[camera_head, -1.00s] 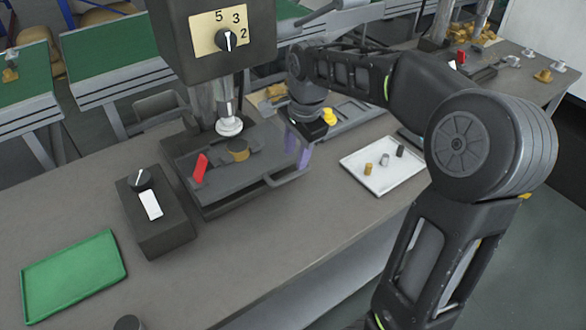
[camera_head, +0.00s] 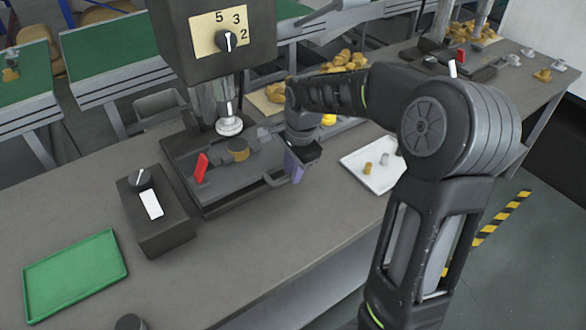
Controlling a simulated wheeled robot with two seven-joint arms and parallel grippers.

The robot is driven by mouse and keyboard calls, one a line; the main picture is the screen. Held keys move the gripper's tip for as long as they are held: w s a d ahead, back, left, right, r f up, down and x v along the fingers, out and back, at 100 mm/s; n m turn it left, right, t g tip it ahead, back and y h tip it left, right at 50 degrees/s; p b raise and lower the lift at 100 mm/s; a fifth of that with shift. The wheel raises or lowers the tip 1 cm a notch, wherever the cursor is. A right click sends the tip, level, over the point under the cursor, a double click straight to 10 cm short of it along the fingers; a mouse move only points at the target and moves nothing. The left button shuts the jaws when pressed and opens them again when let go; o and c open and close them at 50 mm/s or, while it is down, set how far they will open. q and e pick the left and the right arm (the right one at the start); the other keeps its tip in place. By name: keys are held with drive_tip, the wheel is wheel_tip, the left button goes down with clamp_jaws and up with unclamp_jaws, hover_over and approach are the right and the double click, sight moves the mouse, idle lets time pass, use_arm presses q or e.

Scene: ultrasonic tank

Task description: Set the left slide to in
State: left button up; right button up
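The press slide on the left of the bench is a dark flat plate (camera_head: 215,178) with a gold disc (camera_head: 238,150) on it, below the press's pale ram tip (camera_head: 229,126). A grey bar handle (camera_head: 273,181) sticks out at its right side. My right gripper (camera_head: 293,166) reaches down at this handle, with a purple finger pad beside or against it. My gripper and wrist hide part of the handle, and I cannot tell whether the fingers grip it. My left gripper is out of view.
A red lever (camera_head: 200,167) stands on the fixture's left. A dark box (camera_head: 155,220) with a knob and white switch is left of it. A green tray (camera_head: 75,275) lies at front left. A white tray (camera_head: 370,180) with small cylinders is to the right.

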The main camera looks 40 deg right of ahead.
clamp_jaws()
idle(1.0)
